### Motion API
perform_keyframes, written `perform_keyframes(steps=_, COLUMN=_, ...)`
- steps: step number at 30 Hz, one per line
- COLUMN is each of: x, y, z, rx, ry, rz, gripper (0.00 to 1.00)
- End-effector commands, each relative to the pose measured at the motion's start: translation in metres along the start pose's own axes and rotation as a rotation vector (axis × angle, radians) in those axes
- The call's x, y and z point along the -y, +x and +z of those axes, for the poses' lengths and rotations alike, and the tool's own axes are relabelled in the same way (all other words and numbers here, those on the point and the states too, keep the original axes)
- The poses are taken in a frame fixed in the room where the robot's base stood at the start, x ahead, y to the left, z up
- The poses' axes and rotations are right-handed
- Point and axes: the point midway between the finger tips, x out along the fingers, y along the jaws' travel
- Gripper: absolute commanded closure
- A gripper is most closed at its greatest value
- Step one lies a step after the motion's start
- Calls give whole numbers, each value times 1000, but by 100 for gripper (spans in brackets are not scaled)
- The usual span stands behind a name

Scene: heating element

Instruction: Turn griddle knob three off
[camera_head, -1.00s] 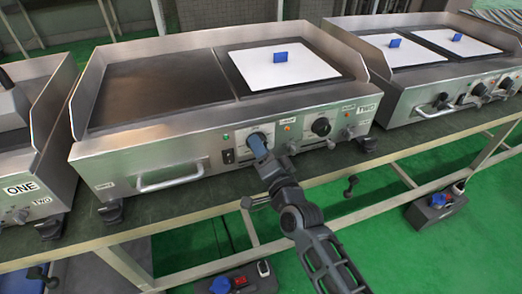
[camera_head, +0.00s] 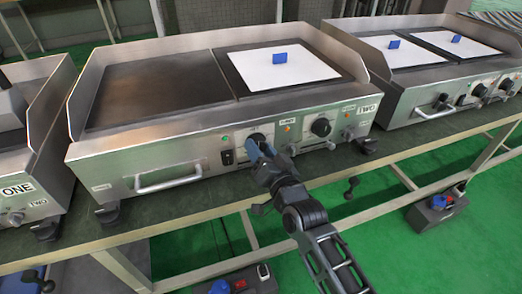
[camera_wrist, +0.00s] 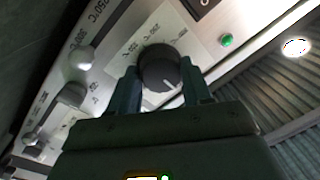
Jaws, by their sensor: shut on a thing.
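The knob (camera_wrist: 160,68) is round and black with a white pointer line, on the silver front panel of the middle griddle (camera_head: 170,150). In the wrist view it sits between the two fingers of my gripper (camera_wrist: 162,80), one on each side. In the head view my gripper (camera_head: 262,149) reaches the left of this griddle's two knobs and mostly covers it. My gripper is shut on this knob. The right knob (camera_head: 321,127) is black and stands free. I cannot read which knob is three.
A green lamp (camera_wrist: 227,40) sits near the held knob. A metal handle (camera_head: 168,183) sticks out at the panel's left. A white plate with a blue grip (camera_head: 279,58) lies on the griddle. Another griddle (camera_head: 425,75) stands to the right.

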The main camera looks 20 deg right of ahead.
Motion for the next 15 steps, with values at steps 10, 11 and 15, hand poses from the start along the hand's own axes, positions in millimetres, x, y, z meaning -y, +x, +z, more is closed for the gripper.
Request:
perform_keyframes(steps=10, x=0, y=-1, z=3, rx=6, ry=-3, rz=1, gripper=49)
perform_keyframes(steps=11, x=0, y=-1, z=3, rx=6, ry=-3, rz=1, gripper=46)
perform_keyframes(steps=15, x=0, y=0, z=2, rx=4, ry=-2, rz=1, gripper=33)
